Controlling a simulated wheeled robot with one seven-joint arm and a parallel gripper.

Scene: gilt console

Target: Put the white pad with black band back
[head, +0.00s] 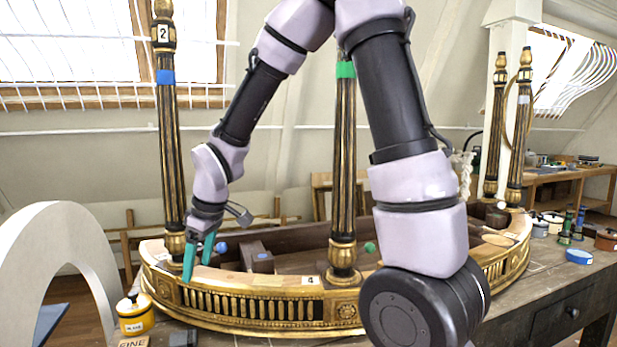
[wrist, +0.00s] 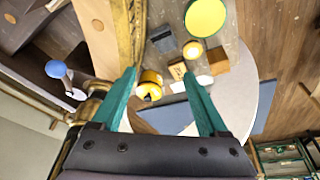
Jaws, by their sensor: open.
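My gripper (head: 198,265) is open, its teal fingers pointing down over the left end of the gilt console (head: 250,306). In the wrist view the two fingers of my gripper (wrist: 159,74) are apart with nothing held between them. A small plain white piece (wrist: 205,80) lies by the right fingertip, below a brown block; I see no black band on it. I cannot make out the white pad with black band for certain in either view.
A yellow labelled jar (head: 135,313) stands left of the console; it also shows in the wrist view (wrist: 150,86). A tan block marked FINE (head: 133,342) is near it. Gilt columns (head: 170,130) rise from the console. A white arch (head: 60,225) stands at far left.

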